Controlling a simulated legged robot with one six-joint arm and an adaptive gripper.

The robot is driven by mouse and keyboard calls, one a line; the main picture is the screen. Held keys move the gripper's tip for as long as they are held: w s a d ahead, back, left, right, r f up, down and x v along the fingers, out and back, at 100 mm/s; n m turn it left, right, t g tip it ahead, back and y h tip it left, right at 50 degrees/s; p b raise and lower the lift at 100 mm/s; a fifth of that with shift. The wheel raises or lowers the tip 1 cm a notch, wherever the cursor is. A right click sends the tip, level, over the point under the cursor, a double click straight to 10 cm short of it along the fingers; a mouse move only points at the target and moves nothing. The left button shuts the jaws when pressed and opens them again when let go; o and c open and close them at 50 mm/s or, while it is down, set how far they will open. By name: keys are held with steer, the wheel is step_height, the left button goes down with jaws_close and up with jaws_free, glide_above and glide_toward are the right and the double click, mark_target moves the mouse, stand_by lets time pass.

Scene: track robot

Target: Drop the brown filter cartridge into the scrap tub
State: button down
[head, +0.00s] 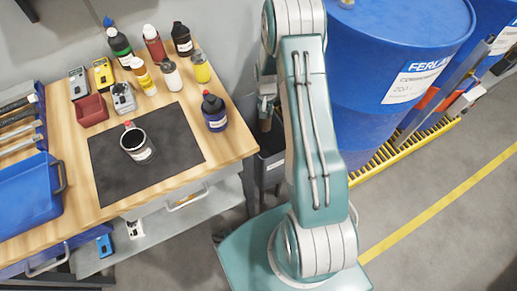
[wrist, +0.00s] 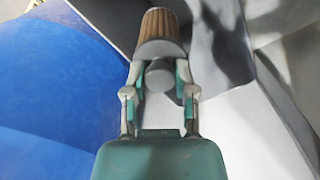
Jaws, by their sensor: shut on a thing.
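The brown filter cartridge (wrist: 160,24), pleated with a grey end cap, is in my gripper (wrist: 160,76) in the wrist view. Both fingers are shut on its grey end, and the brown part points away from the palm. In the head view, my gripper (head: 266,100) is partly hidden behind my arm, and I cannot make out the cartridge clearly there. A dark grey tub (head: 271,168) with a small white label, apparently the scrap tub, stands below my gripper between the workbench and the blue drums. My arm hides part of it, and its inside is not clear.
The wooden workbench (head: 225,140) on the left carries several bottles, a dark mat (head: 180,150) with a black-and-white container (head: 137,145), and a blue bin (head: 25,190). A large blue drum (head: 385,55) stands right of the tub beside a yellow grating (head: 400,150). Floor is clear at lower right.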

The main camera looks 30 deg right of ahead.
steer(key=shift+f, duration=0.1)
steer(key=shift+c, duration=1.7)
jaws_free()
step_height(320, 180, up, 12)
